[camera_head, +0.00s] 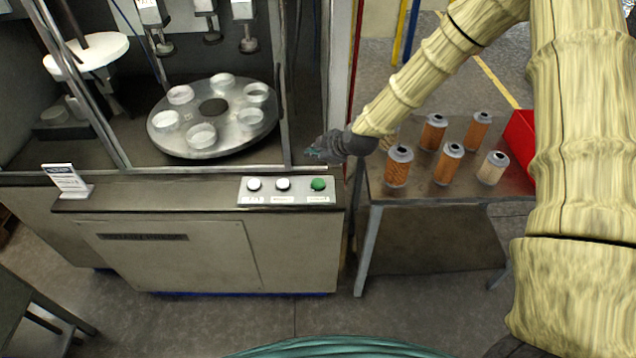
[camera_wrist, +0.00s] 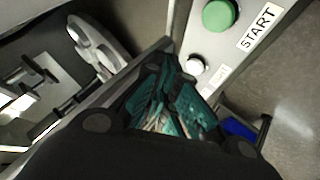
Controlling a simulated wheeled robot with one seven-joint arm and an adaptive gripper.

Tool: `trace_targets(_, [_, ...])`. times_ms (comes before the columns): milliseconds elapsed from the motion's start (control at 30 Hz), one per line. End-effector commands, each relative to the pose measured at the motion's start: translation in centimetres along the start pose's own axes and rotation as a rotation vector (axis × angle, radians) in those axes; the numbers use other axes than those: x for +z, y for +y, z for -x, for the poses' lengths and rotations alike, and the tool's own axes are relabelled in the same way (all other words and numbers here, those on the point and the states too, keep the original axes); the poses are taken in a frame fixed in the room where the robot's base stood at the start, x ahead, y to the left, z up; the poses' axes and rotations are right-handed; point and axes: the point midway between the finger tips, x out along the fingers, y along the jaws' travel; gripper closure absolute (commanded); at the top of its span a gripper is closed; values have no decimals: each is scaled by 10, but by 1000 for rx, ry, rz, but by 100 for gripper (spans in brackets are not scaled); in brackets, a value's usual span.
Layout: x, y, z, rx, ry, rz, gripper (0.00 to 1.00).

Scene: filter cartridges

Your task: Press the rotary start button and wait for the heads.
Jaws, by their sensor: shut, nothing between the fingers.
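The green start button (camera_head: 318,184) sits at the right end of a light control panel (camera_head: 300,199) on the machine's front ledge, with two white buttons to its left. In the wrist view the green button (camera_wrist: 220,14) is at the top beside a START label (camera_wrist: 258,27), and a white button (camera_wrist: 195,64) is below it. My gripper (camera_head: 312,153) is shut and empty, above and behind the green button in the head view, apart from it. The rotary table (camera_head: 213,112) with several clear cups stands behind the machine's front frame, under several heads (camera_head: 212,36).
A side table (camera_head: 400,196) at the right bears several orange filter cartridges (camera_head: 398,166), a pale one (camera_head: 492,168) and a red bin (camera_head: 521,140). A white sign (camera_head: 67,180) stands on the ledge at left. The ledge between sign and panel is clear.

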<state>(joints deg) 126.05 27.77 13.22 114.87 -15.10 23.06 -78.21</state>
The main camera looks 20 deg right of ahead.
Motion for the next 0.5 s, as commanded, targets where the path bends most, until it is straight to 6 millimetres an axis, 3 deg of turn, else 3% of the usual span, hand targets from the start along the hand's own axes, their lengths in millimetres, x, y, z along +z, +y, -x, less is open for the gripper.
trace_targets(500, [27,-26,-36,0,-1,-2,100])
